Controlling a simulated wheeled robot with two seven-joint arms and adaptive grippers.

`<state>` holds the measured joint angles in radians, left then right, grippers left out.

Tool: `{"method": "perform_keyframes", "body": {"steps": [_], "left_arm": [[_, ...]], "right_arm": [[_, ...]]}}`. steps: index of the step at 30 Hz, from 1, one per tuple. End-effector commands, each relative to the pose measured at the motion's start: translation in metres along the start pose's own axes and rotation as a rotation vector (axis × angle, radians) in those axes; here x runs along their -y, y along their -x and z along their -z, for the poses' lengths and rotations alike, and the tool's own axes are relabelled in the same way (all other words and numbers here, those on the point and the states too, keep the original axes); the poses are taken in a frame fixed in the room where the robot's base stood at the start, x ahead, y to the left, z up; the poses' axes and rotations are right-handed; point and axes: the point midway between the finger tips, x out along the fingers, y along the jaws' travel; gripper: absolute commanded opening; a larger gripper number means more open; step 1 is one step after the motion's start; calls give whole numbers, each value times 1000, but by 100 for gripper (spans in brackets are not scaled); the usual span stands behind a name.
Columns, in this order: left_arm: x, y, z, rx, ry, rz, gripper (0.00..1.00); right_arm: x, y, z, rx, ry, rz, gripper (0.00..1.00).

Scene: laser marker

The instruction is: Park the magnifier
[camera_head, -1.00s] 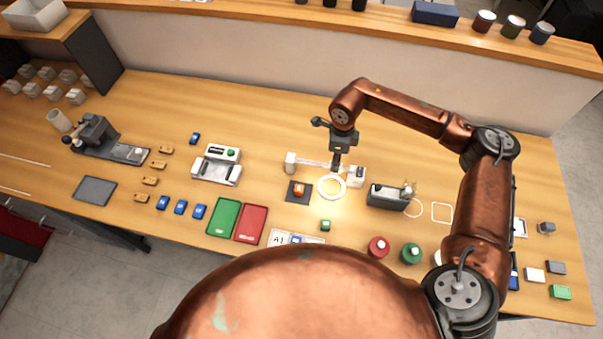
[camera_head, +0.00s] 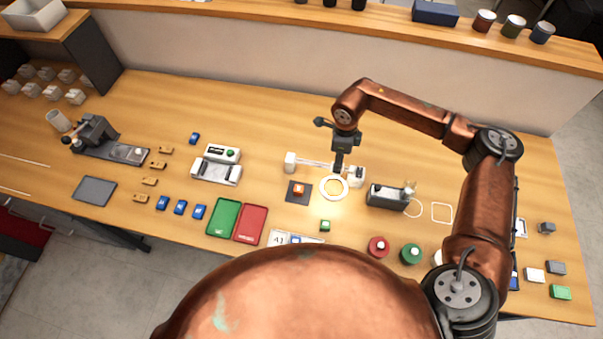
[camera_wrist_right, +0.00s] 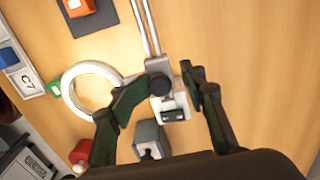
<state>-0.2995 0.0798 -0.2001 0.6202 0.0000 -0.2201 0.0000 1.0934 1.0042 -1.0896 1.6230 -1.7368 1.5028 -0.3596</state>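The magnifier has a white ring (camera_head: 346,194) at the end of a pale bar (camera_head: 312,163). The ring lies beside the dark pad with an orange block. My right gripper (camera_head: 339,169) is over the bar's right end. In the wrist view its fingers (camera_wrist_right: 168,80) are apart on either side of the knob, with gaps visible. My left gripper is not in view.
An orange block (camera_head: 299,188) sits on a dark pad close left of the ring. A grey box (camera_head: 386,198) stands close right. Green (camera_head: 222,218) and red (camera_head: 250,224) trays lie left. Red and green round buttons are in front.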

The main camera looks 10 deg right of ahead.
Motion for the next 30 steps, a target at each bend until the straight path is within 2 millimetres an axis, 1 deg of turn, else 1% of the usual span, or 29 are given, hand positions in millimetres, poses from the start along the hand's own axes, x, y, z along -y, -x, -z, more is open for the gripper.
{"method": "perform_keyframes", "body": {"steps": [5,22,25,30], "left_arm": [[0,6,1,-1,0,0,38],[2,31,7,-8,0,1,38],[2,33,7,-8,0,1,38],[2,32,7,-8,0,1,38]], "right_arm": [[0,12,-1,2,1,2,38],[0,66,0,1,0,1,38],[0,71,0,1,0,1,38],[0,70,0,1,0,0,38]]}}
